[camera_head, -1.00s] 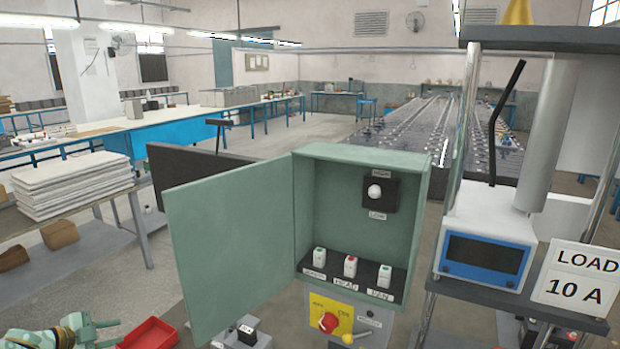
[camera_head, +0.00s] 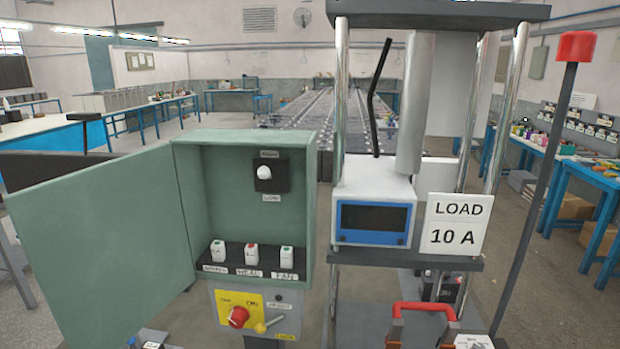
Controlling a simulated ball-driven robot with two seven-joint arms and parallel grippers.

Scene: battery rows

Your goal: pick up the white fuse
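No thing that I can clearly tell to be the white fuse shows. The open green cabinet (camera_head: 222,143) has several fittings inside. Three small white blocks with coloured marks stand on its dark lower ledge: a left one (camera_head: 218,251), a middle one (camera_head: 252,255) and a right one (camera_head: 286,259). I cannot tell whether any of them is a fuse. A round white knob (camera_head: 264,172) sits on a black plate above them. Neither of my grippers is in view.
The cabinet door (camera_head: 105,240) stands open to the left. Below is a yellow panel with a red knob (camera_head: 238,317). To the right, a rack holds a white-and-blue unit (camera_head: 373,193) and a "LOAD 10 A" sign (camera_head: 453,226). A red handle (camera_head: 428,308) and red-topped pole (camera_head: 538,190) are at right.

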